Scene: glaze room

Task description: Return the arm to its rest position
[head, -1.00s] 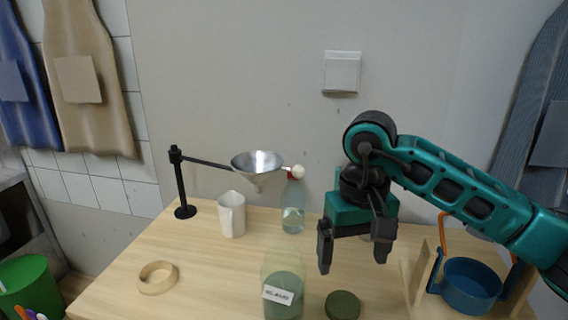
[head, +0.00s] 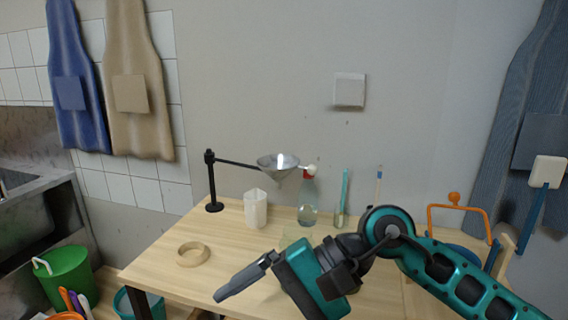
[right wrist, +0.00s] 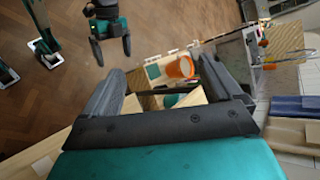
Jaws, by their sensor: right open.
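My right arm reaches in from the right in the head view, low over the front of the table. Its gripper (head: 238,284) points to the lower left and holds nothing. In the right wrist view the right gripper's two fingers (right wrist: 163,85) are spread apart with nothing gripped between them. My left gripper (right wrist: 111,48) shows at the top of the right wrist view, its fingers apart and empty, above the brown floor. It is outside the head view.
The wooden table (head: 165,268) bears a ring (head: 193,254), a white jug (head: 255,209), a funnel (head: 278,163) on a black stand (head: 212,182) and a bottle (head: 308,207). A green bucket (head: 68,274) stands at lower left. The right arm covers the table's front right.

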